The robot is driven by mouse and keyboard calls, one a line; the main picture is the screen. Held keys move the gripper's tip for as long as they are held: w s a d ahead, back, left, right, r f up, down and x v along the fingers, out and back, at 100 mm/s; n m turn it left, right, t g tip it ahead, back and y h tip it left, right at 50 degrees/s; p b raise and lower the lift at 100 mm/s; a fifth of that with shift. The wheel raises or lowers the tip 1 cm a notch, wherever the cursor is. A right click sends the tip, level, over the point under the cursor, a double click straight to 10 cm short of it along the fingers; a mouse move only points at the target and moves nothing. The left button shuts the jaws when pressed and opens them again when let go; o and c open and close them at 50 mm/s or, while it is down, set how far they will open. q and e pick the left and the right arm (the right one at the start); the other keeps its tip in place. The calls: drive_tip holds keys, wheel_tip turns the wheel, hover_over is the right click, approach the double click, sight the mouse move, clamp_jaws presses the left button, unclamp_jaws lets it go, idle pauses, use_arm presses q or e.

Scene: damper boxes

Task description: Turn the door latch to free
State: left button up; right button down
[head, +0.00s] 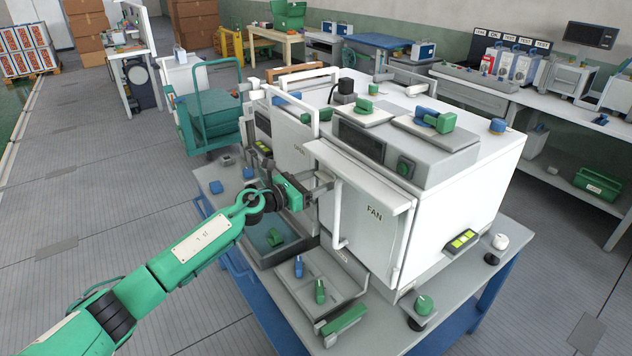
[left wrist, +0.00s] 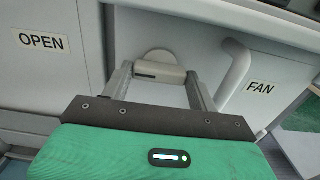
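The door latch (left wrist: 160,70) is a short pale grey bar on a round plate on the white cabinet front, between the labels OPEN and FAN. It lies about level in the left wrist view. My left gripper (left wrist: 160,82) has its two fingers apart, one at each end of the bar; I cannot tell if they touch it. In the head view my left gripper (head: 318,188) reaches the front of the white cabinet (head: 460,190) from the left and hides most of the latch. The FAN door (head: 372,215) is beside it on the right. My right gripper is not in view.
A white bar handle (head: 338,215) stands out from the FAN door, close right of my gripper. Below are a grey tray (head: 278,252) and a panel with blue and green knobs (head: 320,291). A green cart (head: 212,115) stands behind; the floor at left is open.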

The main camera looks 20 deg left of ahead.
use_arm(q)
drive_tip(key=shift+r+n, duration=0.1)
drive_tip(key=shift+n, duration=0.3)
drive_tip(key=shift+c, duration=0.4)
drive_tip(key=n+p, duration=0.2)
drive_tip(key=shift+r+n, duration=0.1)
drive_tip(key=shift+n, duration=0.3)
drive_tip(key=n+p, duration=0.3)
drive_tip(key=n, duration=0.2)
drive_tip(key=shift+a+n, duration=0.1)
drive_tip(key=shift+n, duration=0.2)
drive_tip(key=n+p, duration=0.3)
drive_tip(key=n, duration=0.2)
drive_tip(key=shift+f+n+p, duration=0.2)
drive_tip(key=shift+n+p, duration=0.55)
drive_tip(key=shift+n, duration=1.05)
drive_tip(key=o, duration=1)
drive_tip(key=shift+f, duration=0.1)
drive_tip(key=shift+a, duration=0.1)
